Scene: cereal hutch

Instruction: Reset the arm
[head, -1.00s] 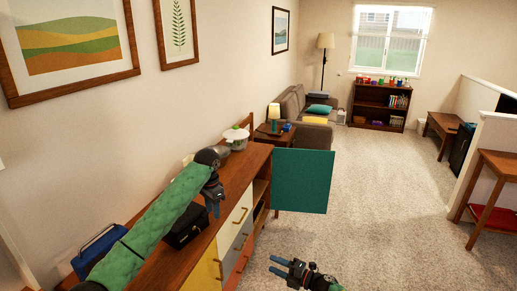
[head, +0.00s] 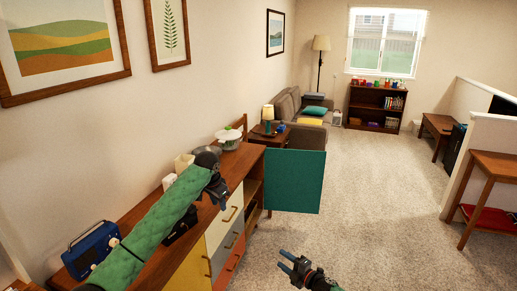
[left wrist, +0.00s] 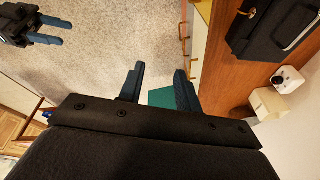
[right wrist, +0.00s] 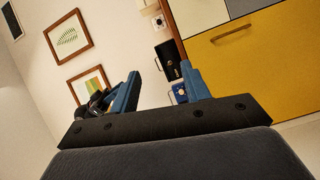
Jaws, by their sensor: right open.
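My left gripper (head: 221,201) hangs over the front edge of the wooden hutch (head: 228,171), beside its white drawer front (head: 230,214). The left wrist view shows its two blue fingers (left wrist: 160,88) apart with nothing between them. My right gripper (head: 284,265) is low over the carpet in front of the hutch. Its fingers are apart and empty in the right wrist view (right wrist: 160,90). The teal door (head: 295,181) stands swung out at the hutch's far end. My left arm hides part of the hutch top.
On the hutch top are a blue radio (head: 90,247), a black box (left wrist: 272,30), partly hidden in the head view, and a white bowl (head: 228,137). A yellow front (right wrist: 240,55) faces my right gripper. Open carpet (head: 370,210) lies to the right.

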